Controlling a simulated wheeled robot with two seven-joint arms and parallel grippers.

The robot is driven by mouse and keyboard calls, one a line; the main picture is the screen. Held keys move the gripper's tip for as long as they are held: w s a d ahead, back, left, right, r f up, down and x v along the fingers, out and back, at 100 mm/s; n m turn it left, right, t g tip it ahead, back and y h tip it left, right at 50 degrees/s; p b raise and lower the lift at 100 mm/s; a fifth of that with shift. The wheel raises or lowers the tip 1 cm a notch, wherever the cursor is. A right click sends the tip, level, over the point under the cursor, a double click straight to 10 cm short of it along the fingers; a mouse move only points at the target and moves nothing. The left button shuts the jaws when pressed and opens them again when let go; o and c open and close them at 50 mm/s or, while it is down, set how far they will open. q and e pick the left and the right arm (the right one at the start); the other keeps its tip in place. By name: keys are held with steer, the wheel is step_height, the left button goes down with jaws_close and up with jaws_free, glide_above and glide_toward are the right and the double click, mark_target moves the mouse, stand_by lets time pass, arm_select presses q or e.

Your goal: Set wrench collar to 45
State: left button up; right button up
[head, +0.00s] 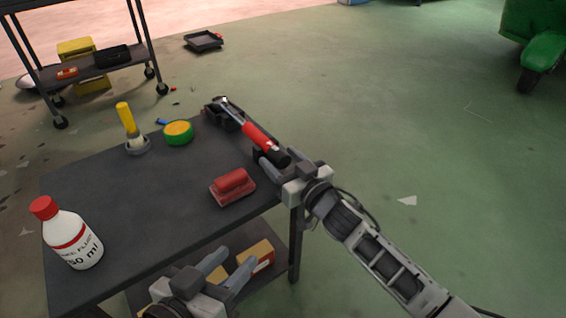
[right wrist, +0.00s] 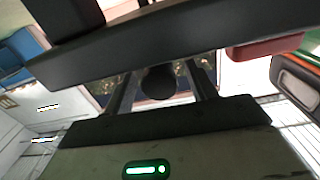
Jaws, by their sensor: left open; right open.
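The torque wrench (head: 258,138) has a red handle and a black end. It lies at the right edge of the dark table, its metal head toward a black holder (head: 228,118). My right gripper (head: 272,160) is open at the black end of the wrench. In the right wrist view a round black end (right wrist: 158,82) shows between the two fingers; I cannot tell whether they touch it. Any collar scale is too small to read. My left gripper (head: 226,266) is open and empty in front of the table's front edge.
On the table (head: 130,190) are a red block-like tool (head: 233,186), a green and yellow roll (head: 178,131), a yellow-handled brush (head: 128,122) and a white bottle with red cap (head: 70,235). A lower shelf holds boxes (head: 255,256).

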arm_select(q)
steer(key=shift+w+r, duration=0.15)
arm_select(e)
steer(key=c, duration=1)
arm_select(q)
steer(key=shift+r, duration=0.1)
arm_select(e)
steer(key=shift+n+p, duration=0.3)
steer(key=shift+n, duration=1.1)
steer(key=n, duration=0.3)
steer(key=shift+n+p, duration=0.3)
steer(key=shift+p, duration=0.1)
steer(key=n, duration=0.2)
steer(key=shift+n, duration=0.3)
arm_select(q)
steer(key=shift+a+f, duration=0.2)
steer(key=shift+f, duration=0.25)
arm_select(e)
steer(key=shift+n, duration=1.4)
